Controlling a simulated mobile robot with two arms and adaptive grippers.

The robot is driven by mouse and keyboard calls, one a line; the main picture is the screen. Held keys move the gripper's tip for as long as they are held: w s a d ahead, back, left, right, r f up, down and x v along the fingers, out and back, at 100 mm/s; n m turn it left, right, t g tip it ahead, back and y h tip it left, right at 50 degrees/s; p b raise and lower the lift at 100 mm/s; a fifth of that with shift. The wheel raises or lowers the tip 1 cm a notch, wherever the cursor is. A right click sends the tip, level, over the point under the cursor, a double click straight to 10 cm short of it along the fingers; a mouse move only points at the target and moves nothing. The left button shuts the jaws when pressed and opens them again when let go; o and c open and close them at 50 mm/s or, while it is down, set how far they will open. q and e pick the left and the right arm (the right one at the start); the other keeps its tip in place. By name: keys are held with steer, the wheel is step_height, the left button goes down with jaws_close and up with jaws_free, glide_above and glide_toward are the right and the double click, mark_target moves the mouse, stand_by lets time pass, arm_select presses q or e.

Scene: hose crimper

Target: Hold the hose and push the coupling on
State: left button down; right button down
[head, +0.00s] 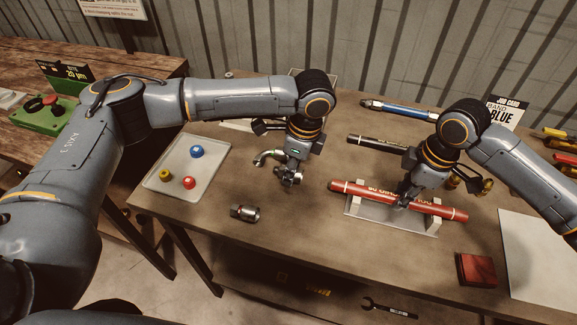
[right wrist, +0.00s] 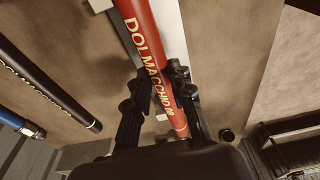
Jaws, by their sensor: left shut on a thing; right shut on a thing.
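The red hose (head: 360,190) lies across a pale cradle (head: 390,222) right of centre. My right gripper (head: 403,198) is shut on the hose from above. The hose also shows between the dark fingers (right wrist: 165,98) in the right wrist view, with pale lettering along it. My left gripper (head: 290,170) is shut on a small silver metal coupling (head: 290,181), apart from the hose's left end. The fingers partly hide it. A curved silver elbow fitting (head: 266,156) shows just left of it; I cannot tell whether they touch. Another silver coupling (head: 244,213) lies on the table to the front left.
A blue hose (head: 398,109) and a black hose (head: 372,141) lie behind. A tray (head: 165,181) with coloured caps is at left. A red block (head: 477,270) and a white sheet (head: 535,255) are front right. Table front centre is mostly clear.

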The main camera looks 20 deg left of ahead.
mark_target(334, 181)
arm_select(q)
steer(key=shift+d, duration=2.9)
steer(key=shift+d, duration=0.85)
steer(key=shift+d, duration=0.3)
arm_select(e)
steer(key=shift+a, duration=0.1)
arm_select(q)
steer(key=shift+d, duration=0.75)
steer(key=shift+d, duration=0.3)
steer(key=c, duration=0.9)
jaws_free()
steer(key=shift+o, duration=0.2)
steer(key=shift+a+r, duration=0.1)
